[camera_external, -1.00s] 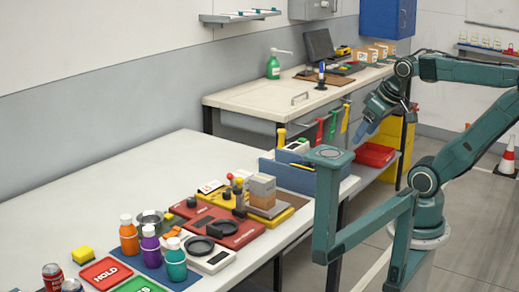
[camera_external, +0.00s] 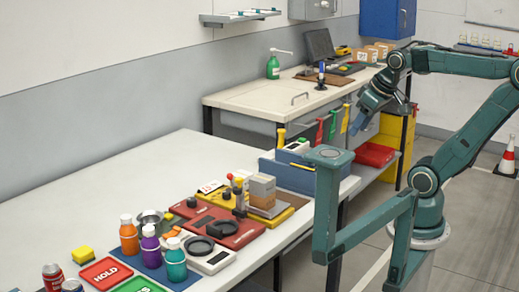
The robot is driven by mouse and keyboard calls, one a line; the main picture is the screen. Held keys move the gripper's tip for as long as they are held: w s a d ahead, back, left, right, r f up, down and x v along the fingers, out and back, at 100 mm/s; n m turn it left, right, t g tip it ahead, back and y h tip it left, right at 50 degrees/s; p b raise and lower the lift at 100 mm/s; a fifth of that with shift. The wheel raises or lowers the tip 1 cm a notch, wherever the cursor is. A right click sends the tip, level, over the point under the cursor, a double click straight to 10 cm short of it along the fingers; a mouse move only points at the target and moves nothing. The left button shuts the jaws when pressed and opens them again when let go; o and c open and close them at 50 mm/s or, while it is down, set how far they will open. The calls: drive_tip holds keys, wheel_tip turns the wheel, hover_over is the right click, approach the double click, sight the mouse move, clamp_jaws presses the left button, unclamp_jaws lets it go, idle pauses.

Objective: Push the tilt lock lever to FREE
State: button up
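A yellow base (camera_external: 215,200) on the near table carries small levers with ball knobs, one of them red (camera_external: 229,177). A cardboard box (camera_external: 262,188) stands on a platform at its right end. Which lever is the tilt lock, and where FREE is marked, is too small to tell. My gripper (camera_external: 356,127), with blue fingertips, hangs in the air to the upper right, well apart from the levers. It points down and left. I cannot tell whether its fingers are open, and I see nothing held in it.
A red panel (camera_external: 250,233) with black round parts lies in front of the yellow base. Orange (camera_external: 129,239), purple (camera_external: 150,246) and teal (camera_external: 176,264) bottles stand further left. A blue bin (camera_external: 292,178) sits at the table's right end. The table's back left (camera_external: 110,195) is clear.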

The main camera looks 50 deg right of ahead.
drive_tip(key=w+r+g, duration=0.1)
drive_tip(key=w+r, duration=0.4)
drive_tip(key=w, duration=0.5)
drive_tip(key=g, duration=0.4)
hover_over(232, 182)
drive_tip(key=w, duration=0.1)
wheel_tip(232, 182, down, 12)
drive_tip(key=shift+d+f, duration=0.15)
drive_tip(key=shift+f, duration=0.05)
drive_tip(key=shift+f, duration=0.15)
wheel_tip(232, 182, down, 14)
drive_tip(key=shift+r, duration=0.25)
clamp_jaws()
